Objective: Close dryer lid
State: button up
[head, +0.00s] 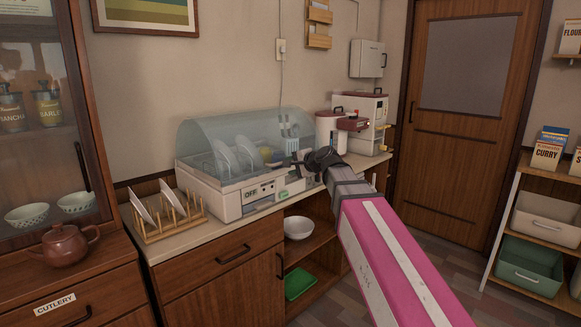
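The dish dryer (226,202) is a white box on the wooden counter, with an "OFF" label and controls on its front. Its clear, bluish curved lid (215,124) arches over the rack. The lid's front lower edge is hard to make out, so I cannot tell how far down it is. White plates (222,158) and other dishes show inside. My gripper (308,163) is dark and lies at the dryer's right front corner, overlapping it in the picture. I cannot tell whether it touches the lid or the body. Its fingers are too small to read.
A wooden rack (180,219) with plates stands left of the dryer. A teapot (69,246) sits on the left cabinet. White appliances (367,109) stand at the right end of the counter. A bowl (298,228) is on the open shelf below. Floor is clear toward the door (462,150).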

jog(key=v, duration=0.9)
jog(key=shift+s+d, duration=0.25)
jog(key=shift+s, duration=0.05)
jog(key=s+d+f+n+g+h, duration=0.2)
jog(key=s+d+f, duration=0.3)
jog(key=f, duration=0.9)
jog(key=s+d+f+n+g+h, duration=0.3)
jog(key=d+f, duration=0.5)
jog(key=f, duration=0.6)
jog(key=s+d+f+n+g+h, duration=0.3)
jog(key=s+d+f+g+h, duration=0.1)
jog(key=f, duration=1.1)
jog(key=s+d+h, duration=0.1)
jog(key=s+d, duration=0.1)
jog(key=d, duration=0.1)
jog(key=shift+s+d+h, duration=0.25)
jog(key=shift+s+h, duration=0.05)
jog(key=shift+h, duration=0.1)
jog(key=shift+o, duration=0.2)
